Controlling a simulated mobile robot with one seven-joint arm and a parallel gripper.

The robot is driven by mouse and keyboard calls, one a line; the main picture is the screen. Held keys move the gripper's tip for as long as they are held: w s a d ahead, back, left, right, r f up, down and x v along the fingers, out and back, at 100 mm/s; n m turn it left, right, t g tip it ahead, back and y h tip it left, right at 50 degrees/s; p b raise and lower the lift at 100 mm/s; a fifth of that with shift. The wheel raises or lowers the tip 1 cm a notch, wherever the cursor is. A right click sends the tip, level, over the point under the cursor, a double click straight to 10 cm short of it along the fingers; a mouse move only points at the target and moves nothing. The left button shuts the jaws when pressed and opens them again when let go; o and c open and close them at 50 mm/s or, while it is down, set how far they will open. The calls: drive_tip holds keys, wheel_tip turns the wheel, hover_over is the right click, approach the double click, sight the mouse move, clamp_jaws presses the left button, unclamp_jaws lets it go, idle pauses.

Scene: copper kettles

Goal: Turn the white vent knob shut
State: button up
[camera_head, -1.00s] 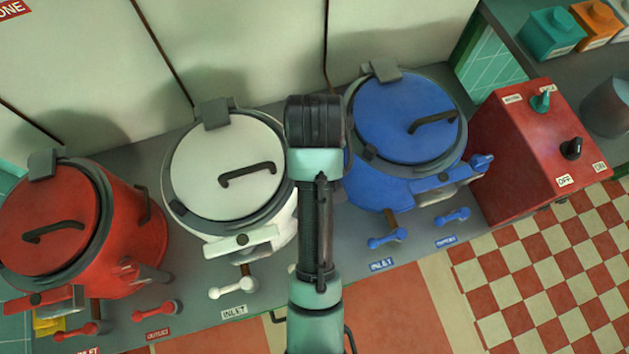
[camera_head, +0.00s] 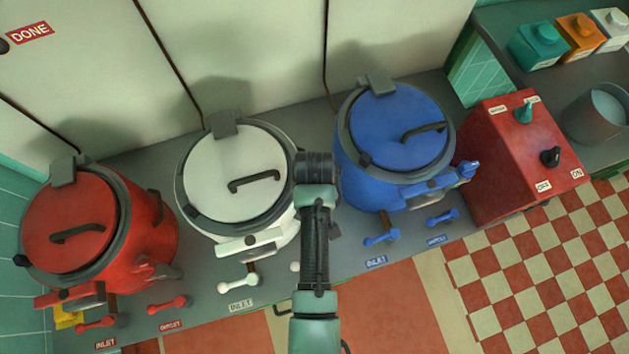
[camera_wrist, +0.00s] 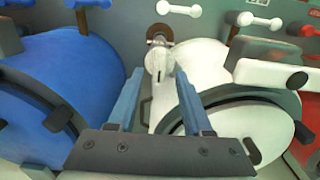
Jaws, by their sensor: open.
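The white kettle (camera_head: 235,170) stands between the red and blue kettles with its lid down. In the wrist view, its white body (camera_wrist: 222,135) fills the right side. In the head view my arm hides the fitting and the fingers.
The blue kettle (camera_head: 400,130) stands close on the right and the red kettle (camera_head: 75,220) on the left. White inlet lever (camera_head: 240,281) and blue levers (camera_head: 380,238) line the counter front. A red control box (camera_head: 510,160) stands at far right.

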drive_tip(key=shift+f, duration=1.5)
clamp_jaws()
